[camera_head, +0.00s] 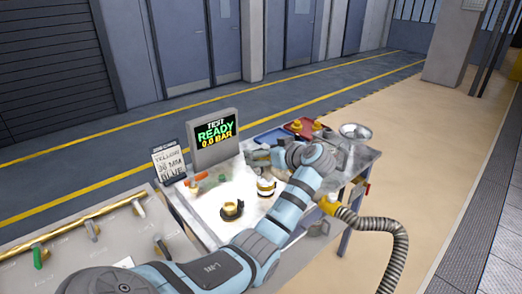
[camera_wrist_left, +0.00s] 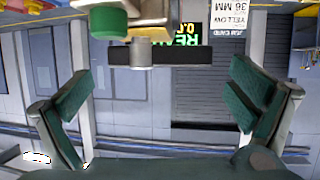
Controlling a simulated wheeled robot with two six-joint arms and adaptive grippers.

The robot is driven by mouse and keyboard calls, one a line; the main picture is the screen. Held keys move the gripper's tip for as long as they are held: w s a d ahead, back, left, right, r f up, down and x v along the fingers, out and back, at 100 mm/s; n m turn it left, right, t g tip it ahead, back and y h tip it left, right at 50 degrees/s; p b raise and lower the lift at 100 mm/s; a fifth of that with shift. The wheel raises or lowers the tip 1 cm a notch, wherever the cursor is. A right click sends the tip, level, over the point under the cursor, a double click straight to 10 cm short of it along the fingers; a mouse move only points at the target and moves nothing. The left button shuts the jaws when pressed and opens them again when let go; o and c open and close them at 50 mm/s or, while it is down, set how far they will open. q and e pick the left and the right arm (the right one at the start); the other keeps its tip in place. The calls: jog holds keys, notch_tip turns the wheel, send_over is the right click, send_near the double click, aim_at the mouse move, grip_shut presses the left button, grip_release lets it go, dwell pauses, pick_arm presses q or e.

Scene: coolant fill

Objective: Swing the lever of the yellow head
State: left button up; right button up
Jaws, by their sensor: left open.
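The yellow head (camera_head: 329,204) sits at the right side of the workbench (camera_head: 208,222), on the end of a ribbed grey hose (camera_head: 392,250). Its lever cannot be made out, as my left arm passes close in front. My left gripper (camera_head: 262,157) is over the back of the bench, pointing left towards the test screen. In the left wrist view, which is upside down, its two green-padded fingers (camera_wrist_left: 160,105) stand wide apart with nothing between the pads. A green cylinder (camera_wrist_left: 108,21) and a dark bar (camera_wrist_left: 178,56) on a grey stub show ahead, above the fingers. My right gripper is not seen.
The test screen (camera_head: 214,138) reads READY 0.0 BAR, with a job card (camera_head: 169,163) beside it. Black-banded brass necks (camera_head: 232,209) (camera_head: 266,187) stand on the bench. A red tray (camera_head: 300,128) and a metal bowl (camera_head: 355,131) are at the back. A panel with levers (camera_head: 75,255) is at left.

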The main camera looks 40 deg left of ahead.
pick_arm(q)
jog(key=v, duration=0.8)
jog(key=shift+d, duration=0.15)
jog(key=shift+d+f, duration=0.1)
